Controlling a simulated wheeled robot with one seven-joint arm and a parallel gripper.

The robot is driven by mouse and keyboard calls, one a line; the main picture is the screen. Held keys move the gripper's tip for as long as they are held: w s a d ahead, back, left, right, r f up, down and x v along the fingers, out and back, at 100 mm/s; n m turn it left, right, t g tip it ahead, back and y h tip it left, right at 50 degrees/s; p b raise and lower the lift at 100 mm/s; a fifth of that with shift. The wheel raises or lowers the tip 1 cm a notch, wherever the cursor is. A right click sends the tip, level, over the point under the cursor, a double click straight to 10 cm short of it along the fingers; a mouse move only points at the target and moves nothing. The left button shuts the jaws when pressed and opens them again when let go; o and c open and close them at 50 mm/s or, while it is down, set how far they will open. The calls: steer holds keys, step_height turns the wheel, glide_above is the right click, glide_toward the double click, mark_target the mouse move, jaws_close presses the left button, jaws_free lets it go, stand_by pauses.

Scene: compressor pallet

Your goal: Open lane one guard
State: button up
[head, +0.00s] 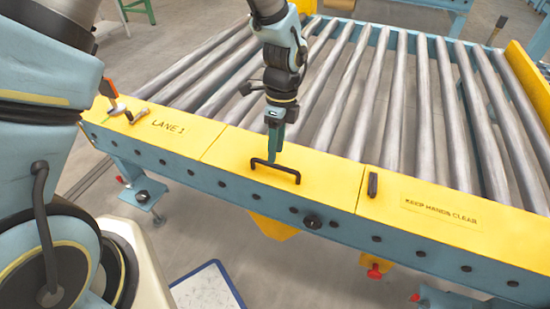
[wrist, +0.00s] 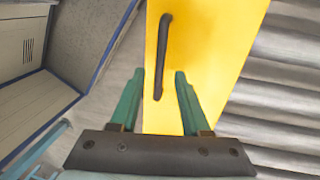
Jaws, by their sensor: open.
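The lane one guard (head: 235,155) is a flat yellow panel on the conveyor's near edge, lying level with the yellow panels beside it. A black bar handle (head: 275,171) stands up from it. The "LANE 1" lettering (head: 168,127) is on the panel to its left. My gripper (head: 275,148) points down just behind the handle in the head view. In the wrist view my gripper (wrist: 160,75) has its green fingers apart and empty. The handle (wrist: 164,50) runs lengthwise there, its lower end appearing between the fingers; the gap in depth is unclear.
Grey rollers (head: 340,90) lie behind the guard. A small black latch-like piece (head: 373,184) stands to its right, beside a "KEEP HANDS CLEAR" label (head: 440,211). An orange-handled tool (head: 110,92) is at the left end.

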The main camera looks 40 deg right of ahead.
steer(key=shift+s+a+f, duration=0.1)
steer(key=shift+a+f, duration=0.05)
steer(key=shift+f, duration=0.65)
steer(key=shift+s+a+f, duration=0.1)
steer(key=shift+a+f, duration=0.05)
steer(key=shift+f, duration=0.65)
jaws_close()
